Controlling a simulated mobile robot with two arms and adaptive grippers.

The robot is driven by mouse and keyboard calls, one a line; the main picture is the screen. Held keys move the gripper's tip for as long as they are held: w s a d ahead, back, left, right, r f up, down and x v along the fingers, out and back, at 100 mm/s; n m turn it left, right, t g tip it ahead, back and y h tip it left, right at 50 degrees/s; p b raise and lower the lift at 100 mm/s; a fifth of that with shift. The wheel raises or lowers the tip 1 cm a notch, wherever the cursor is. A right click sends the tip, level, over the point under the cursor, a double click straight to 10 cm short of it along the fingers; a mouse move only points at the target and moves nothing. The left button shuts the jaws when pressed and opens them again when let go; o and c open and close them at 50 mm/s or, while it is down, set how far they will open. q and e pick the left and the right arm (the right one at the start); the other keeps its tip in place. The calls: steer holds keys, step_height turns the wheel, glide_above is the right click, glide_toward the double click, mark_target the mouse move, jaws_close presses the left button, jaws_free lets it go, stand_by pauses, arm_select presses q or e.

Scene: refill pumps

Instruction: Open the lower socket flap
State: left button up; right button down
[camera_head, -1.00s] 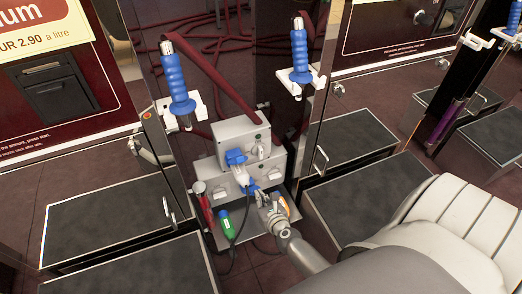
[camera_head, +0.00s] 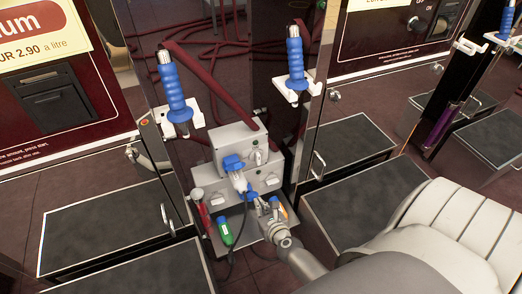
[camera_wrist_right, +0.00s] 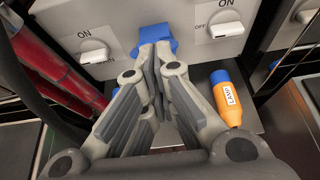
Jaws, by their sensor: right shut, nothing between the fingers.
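A grey socket box stands between the pumps, with an upper unit (camera_head: 232,137) and a lower unit (camera_head: 270,182). The small blue lower flap (camera_head: 251,196) also shows in the right wrist view (camera_wrist_right: 154,37), between two ON/OFF switches. My right gripper (camera_head: 262,207) is shut and empty, just below that flap. In the wrist view its fingertips (camera_wrist_right: 156,52) overlap the flap's lower edge; I cannot tell whether they touch. The socket behind is hidden. My left gripper is out of view.
An orange plug with a label (camera_wrist_right: 226,98) lies on the shelf right of my fingers. A green plug (camera_head: 225,231) and a red-handled object (camera_head: 203,212) are at the shelf's left. Two blue-handled nozzles (camera_head: 172,85) (camera_head: 295,62) hang above.

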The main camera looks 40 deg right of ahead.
steer(key=v, duration=1.1)
steer(key=shift+s+r, duration=0.2)
steer(key=shift+s, duration=0.15)
